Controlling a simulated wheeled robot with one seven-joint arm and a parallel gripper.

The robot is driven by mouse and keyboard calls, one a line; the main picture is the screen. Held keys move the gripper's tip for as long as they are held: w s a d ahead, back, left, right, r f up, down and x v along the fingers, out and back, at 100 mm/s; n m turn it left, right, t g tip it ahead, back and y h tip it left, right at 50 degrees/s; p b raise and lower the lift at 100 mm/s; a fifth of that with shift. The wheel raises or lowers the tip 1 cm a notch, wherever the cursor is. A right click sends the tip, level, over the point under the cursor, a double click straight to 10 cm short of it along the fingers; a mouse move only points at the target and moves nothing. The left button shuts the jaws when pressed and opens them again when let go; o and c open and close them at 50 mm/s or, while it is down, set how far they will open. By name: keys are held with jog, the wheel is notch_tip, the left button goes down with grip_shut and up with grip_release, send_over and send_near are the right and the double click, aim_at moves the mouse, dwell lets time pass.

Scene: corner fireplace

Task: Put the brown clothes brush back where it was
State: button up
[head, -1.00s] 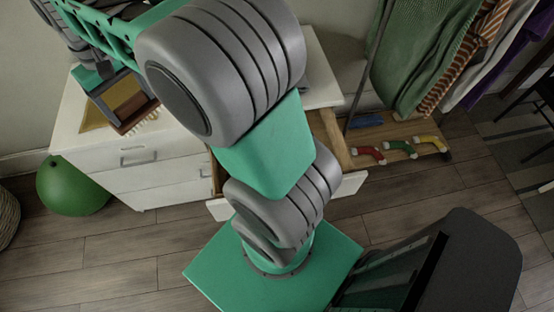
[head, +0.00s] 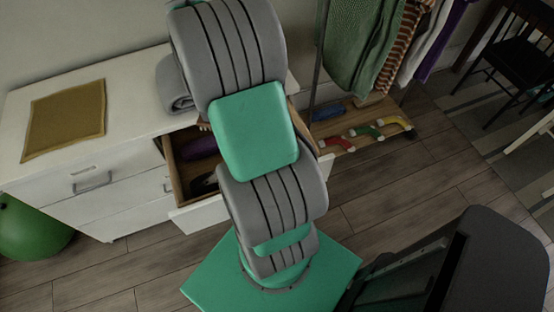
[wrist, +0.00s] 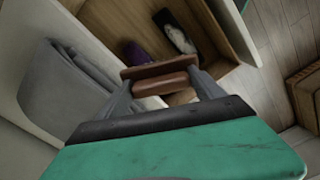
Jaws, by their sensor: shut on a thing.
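The brown clothes brush (wrist: 158,70) is between the fingers of my gripper (wrist: 164,84) in the wrist view. My gripper is shut on it and holds it over the near part of an open drawer (wrist: 215,28). In the head view my arm hides the gripper and the brush. The drawer (head: 177,187) also shows there, pulled out of the white dresser (head: 130,160). Inside it lie a purple item (wrist: 137,53) and a black-and-white item (wrist: 176,36). I cannot tell how high the brush is above the drawer floor.
A mustard mat (head: 65,120) lies bare on the dresser top. A folded grey cloth (head: 172,85) lies beside the drawer and shows in the wrist view (wrist: 62,90). Hanging clothes (head: 360,45) and a low shelf with colourful socks (head: 335,143) are at the right. A green ball (head: 30,230) is at the left.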

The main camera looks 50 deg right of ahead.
jog(key=s+d+f+n+b, duration=0.6)
jog(key=s+d+f, duration=0.85)
jog(key=f, duration=0.95)
jog(key=w+f+p, duration=0.1)
jog(key=f, duration=0.2)
jog(key=shift+d+f, duration=0.3)
jog(key=shift+d, duration=0.05)
jog(key=o, duration=0.9)
jog(key=shift+f, duration=0.15)
jog(key=shift+c, duration=0.2)
jog(key=o, duration=0.5)
jog(key=shift+c, duration=0.2)
